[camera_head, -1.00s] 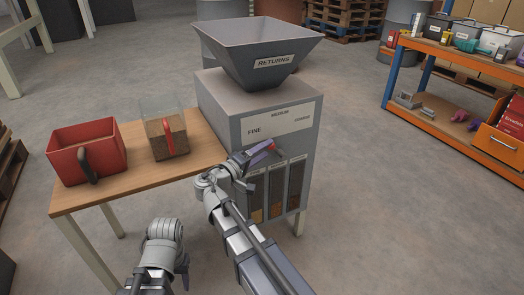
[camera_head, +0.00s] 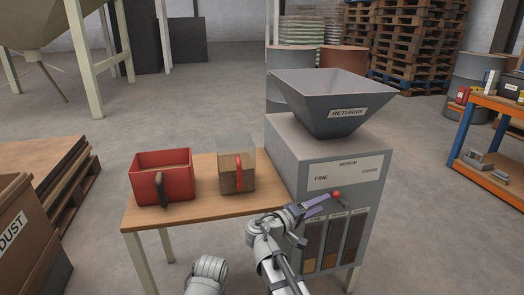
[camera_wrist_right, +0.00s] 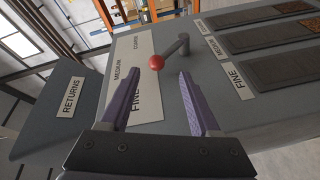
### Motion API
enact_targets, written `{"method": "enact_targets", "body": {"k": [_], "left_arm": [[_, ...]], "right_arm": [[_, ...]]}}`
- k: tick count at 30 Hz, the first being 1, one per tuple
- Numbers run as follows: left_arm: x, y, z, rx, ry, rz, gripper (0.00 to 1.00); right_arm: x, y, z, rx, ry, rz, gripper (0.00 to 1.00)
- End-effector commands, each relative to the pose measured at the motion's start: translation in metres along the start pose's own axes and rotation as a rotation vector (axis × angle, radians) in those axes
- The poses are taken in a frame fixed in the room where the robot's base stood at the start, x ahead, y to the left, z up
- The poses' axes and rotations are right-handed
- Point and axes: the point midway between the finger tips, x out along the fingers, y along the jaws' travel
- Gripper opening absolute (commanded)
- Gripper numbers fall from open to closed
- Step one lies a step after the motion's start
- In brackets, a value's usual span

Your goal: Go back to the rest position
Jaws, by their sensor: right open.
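My right gripper (camera_head: 308,208) is in front of the grey sack filler machine (camera_head: 290,150), close to its red-knobbed lever (camera_head: 337,195). In the right wrist view the two purple fingers of my right gripper (camera_wrist_right: 158,100) are apart, with nothing between them. The red knob (camera_wrist_right: 156,63) lies just beyond the fingertips, and no grip on it shows. The lever sits by the plate marked FINE, MEDIUM and COARSE (camera_head: 346,172). My left arm shows only as a grey joint at the bottom of the head view; its gripper is out of view.
A wooden table (camera_head: 205,207) left of the machine holds a red bin (camera_head: 146,187) and a clear container (camera_head: 229,178) with brown contents and a red handle. A hopper marked RETURNS (camera_head: 318,97) tops the machine. A DUST box (camera_head: 25,235) stands left; a shelf (camera_head: 490,145) stands right.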

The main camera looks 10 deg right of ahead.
Motion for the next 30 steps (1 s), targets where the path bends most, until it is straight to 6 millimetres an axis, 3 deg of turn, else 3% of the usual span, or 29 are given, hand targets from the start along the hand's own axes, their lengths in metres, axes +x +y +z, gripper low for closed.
{"method": "enact_targets", "body": {"k": [4, 7, 12, 16, 26, 30], "left_arm": [[-0.011, -0.001, 0.001, 0.001, 0.0, 0.0, 0.5], [-0.021, -0.002, 0.001, 0.001, 0.0, -0.001, 0.5], [-0.035, -0.004, 0.002, 0.003, -0.001, -0.001, 0.5], [-0.043, -0.005, 0.003, 0.004, -0.001, -0.002, 0.5], [-0.059, -0.006, 0.004, 0.005, -0.001, -0.003, 0.5], [-0.093, -0.01, 0.005, 0.004, -0.002, -0.002, 0.5]], "right_arm": [[-0.017, -0.021, 0.02, 0.0, -0.062, -0.155, 0.63], [-0.042, -0.05, 0.043, -0.012, -0.134, -0.348, 0.63], [-0.109, -0.097, 0.079, -0.066, -0.238, -0.712, 0.63], [-0.163, -0.118, 0.099, -0.116, -0.287, -0.95, 0.63], [-0.277, -0.127, 0.132, -0.237, -0.337, -1.404, 0.63], [-0.277, -0.096, 0.119, -0.234, -0.339, -1.402, 0.63]]}}
